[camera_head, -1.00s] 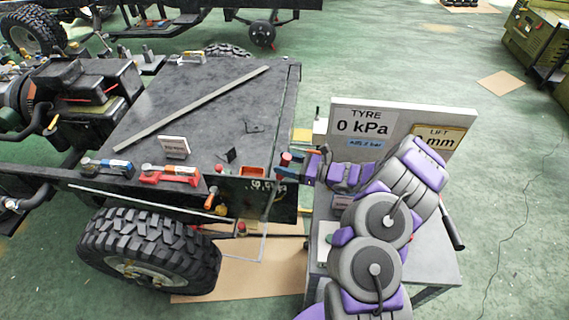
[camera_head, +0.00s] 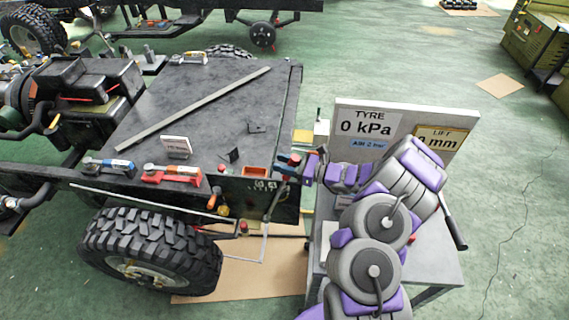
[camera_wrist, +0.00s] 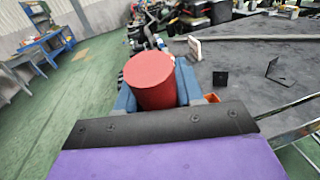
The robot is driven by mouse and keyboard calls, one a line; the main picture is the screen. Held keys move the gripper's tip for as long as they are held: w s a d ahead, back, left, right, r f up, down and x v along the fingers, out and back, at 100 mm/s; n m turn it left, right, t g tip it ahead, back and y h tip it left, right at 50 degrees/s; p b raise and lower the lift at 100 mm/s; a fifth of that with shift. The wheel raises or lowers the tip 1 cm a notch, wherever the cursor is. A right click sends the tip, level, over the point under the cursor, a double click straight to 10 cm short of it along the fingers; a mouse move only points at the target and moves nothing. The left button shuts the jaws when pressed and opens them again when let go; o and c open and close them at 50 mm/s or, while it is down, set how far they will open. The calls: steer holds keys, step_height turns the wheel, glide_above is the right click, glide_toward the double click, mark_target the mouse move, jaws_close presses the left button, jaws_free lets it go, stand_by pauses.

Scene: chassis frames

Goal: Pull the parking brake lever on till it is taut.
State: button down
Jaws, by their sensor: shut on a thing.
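The parking brake lever stands at the near right corner of the dark chassis, its grey shaft (camera_head: 273,205) running up to my gripper. Its red cylindrical grip (camera_wrist: 154,80) is large in the wrist view, between my blue jaws. My gripper (camera_head: 289,167) is shut on this grip, reaching in from the right. The jaws hide part of the grip and the top of the shaft. The lever's lower end is hard to make out among the parts beside the wheel.
A grey bench with a gauge board (camera_head: 370,135) reading TYRE 0 kPa stands close under my arm. A tyre (camera_head: 150,250) is below the chassis edge. Red-handled and blue tools (camera_head: 170,175) lie on the deck near an orange tray (camera_head: 254,171). The floor at right is open.

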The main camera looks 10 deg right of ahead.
steer(key=shift+w+a, duration=0.1)
steer(key=shift+a, duration=0.35)
steer(key=shift+w+a+r+g+h, duration=0.1)
steer(key=shift+w+a+h, duration=0.1)
steer(key=shift+a, duration=0.35)
steer(key=shift+w+a+r+g+h, duration=0.1)
steer(key=shift+w+a+h, duration=0.1)
steer(key=shift+a, duration=0.3)
steer(key=shift+w+a+g+h, duration=0.1)
steer(key=shift+a+h, duration=0.1)
steer(key=shift+a, duration=0.35)
steer(key=c, duration=0.8)
jaws_free()
steer(key=shift+d, duration=0.1)
steer(key=p+v, duration=0.2)
steer(key=v, duration=1.5)
steer(key=shift+d, duration=0.25)
steer(key=shift+f, duration=0.1)
